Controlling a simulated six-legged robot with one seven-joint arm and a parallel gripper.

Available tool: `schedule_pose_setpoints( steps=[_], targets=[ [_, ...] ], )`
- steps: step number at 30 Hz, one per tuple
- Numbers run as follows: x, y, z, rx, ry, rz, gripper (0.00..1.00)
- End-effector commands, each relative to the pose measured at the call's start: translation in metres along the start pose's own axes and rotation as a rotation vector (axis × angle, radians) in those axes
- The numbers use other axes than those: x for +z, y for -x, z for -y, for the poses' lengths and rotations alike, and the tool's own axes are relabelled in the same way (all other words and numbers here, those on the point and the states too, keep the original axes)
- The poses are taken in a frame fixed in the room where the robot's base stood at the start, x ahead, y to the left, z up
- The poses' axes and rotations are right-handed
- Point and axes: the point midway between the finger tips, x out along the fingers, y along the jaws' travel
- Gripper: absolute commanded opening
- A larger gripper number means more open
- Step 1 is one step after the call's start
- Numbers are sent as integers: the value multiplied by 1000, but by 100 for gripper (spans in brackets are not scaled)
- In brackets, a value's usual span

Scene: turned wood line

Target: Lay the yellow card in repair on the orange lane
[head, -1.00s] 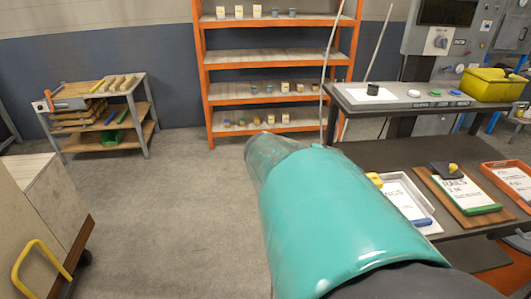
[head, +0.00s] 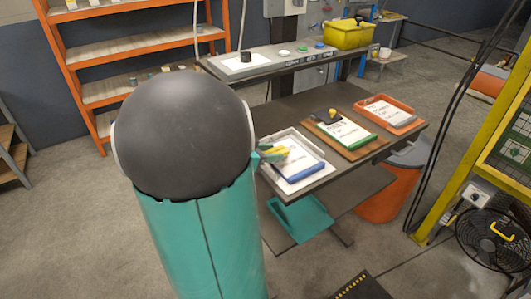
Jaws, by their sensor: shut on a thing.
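My gripper (head: 264,152) shows only in part at the left edge of the white tray (head: 318,158), with its teal tips just past my large dark arm joint. It is shut on a small yellow piece (head: 279,153), which looks like the yellow card; its lettering is too small to read. The piece is over the white tray's left side; I cannot tell whether it touches the tray. The orange tray (head: 413,122), the only orange lane-like place on the table, lies at the far right with a white sheet in it. My arm hides the rest of the gripper.
Between them a brown board (head: 374,152) bears a green-edged sheet and a black clip-like thing with yellow (head: 328,116). A raised shelf behind holds a yellow bin (head: 348,34). An orange drum (head: 388,192) stands below. A fan (head: 495,238) and yellow frame stand right.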

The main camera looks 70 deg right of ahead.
Motion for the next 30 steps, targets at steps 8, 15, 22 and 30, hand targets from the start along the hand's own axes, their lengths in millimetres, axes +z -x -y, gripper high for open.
schedule_pose_setpoints(
  steps=[8, 15, 22, 30],
  targets=[
    [6, -2, 0, 0, -1, 0, 14],
    [11, -4, 0, 0, 1, 0, 14],
    [16, -6, 0, 0, 0, 0, 43],
    [15, -6, 0, 0, 0, 0, 57]
  ],
)
